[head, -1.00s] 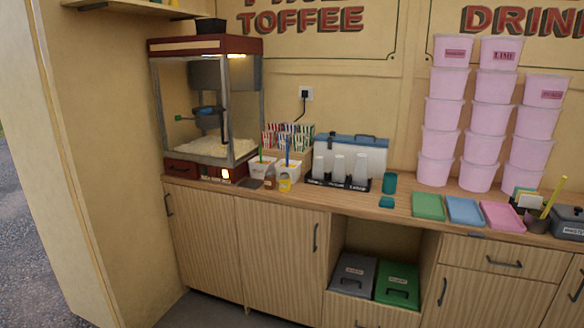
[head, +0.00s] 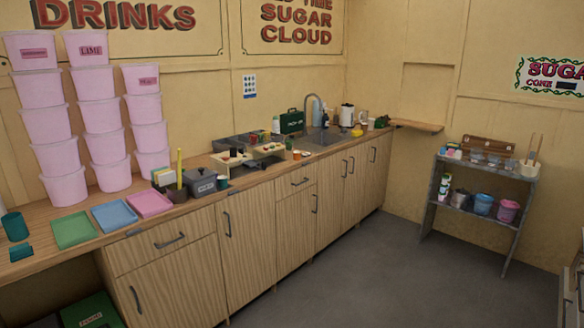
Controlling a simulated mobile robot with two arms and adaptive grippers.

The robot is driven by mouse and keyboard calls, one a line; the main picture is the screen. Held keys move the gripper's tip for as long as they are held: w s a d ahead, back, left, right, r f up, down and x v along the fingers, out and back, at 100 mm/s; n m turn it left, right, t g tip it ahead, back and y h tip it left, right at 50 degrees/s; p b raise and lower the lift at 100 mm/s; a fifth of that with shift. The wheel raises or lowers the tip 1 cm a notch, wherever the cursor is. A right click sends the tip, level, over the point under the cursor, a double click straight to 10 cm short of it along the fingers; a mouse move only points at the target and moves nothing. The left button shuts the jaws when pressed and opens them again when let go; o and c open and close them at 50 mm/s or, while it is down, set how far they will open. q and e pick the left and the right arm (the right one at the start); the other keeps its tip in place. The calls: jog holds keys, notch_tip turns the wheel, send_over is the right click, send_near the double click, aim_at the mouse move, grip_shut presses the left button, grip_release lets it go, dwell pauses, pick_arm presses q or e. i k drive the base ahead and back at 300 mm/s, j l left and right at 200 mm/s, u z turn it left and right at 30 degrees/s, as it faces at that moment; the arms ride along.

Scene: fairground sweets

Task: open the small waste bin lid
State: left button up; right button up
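A small dark grey lidded bin (head: 200,182) stands on the counter in the head view, right of the pink tray. It has a handle on top and a pale label on its front, too small to read surely; it looks like the small waste bin. Its lid appears shut. A larger bin with a green lid (head: 88,312) shows partly at the lower left, under the counter. Neither of my grippers is in view.
The wooden counter (head: 238,184) carries pink tub stacks (head: 102,130), a green tray (head: 74,230), a blue tray (head: 114,214), a pink tray (head: 150,203) and a pot with a yellow stick (head: 179,168). A grey shelf unit (head: 482,180) stands at right. The floor (head: 370,270) is clear.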

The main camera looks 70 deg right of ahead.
aim_at(197, 174)
jog(key=z, duration=1.8)
